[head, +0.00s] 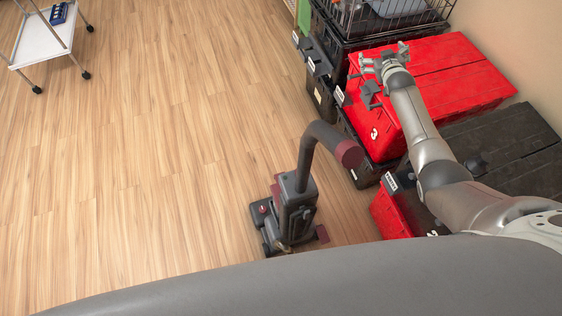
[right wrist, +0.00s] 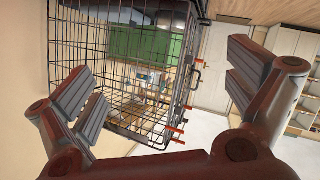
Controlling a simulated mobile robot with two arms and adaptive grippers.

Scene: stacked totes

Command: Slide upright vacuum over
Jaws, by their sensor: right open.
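The upright vacuum (head: 297,200) stands on the wood floor in the lower middle of the head view. It is dark grey with maroon parts, and its curved handle (head: 322,134) bends over to the right, ending in a maroon tip beside the stacked totes. My right gripper (head: 366,76) is over the red tote, above and to the right of the vacuum in the picture, well apart from the handle. In the right wrist view the right gripper (right wrist: 160,92) has its fingers spread wide with nothing between them. My left gripper is not in view.
Stacked totes with a red lid (head: 455,70) and a black lid (head: 510,140) line the right wall. A wire crate (head: 350,18) sits on the far stack and shows close in the wrist view (right wrist: 120,60). A white cart (head: 40,42) stands far left. The floor left of the vacuum is clear.

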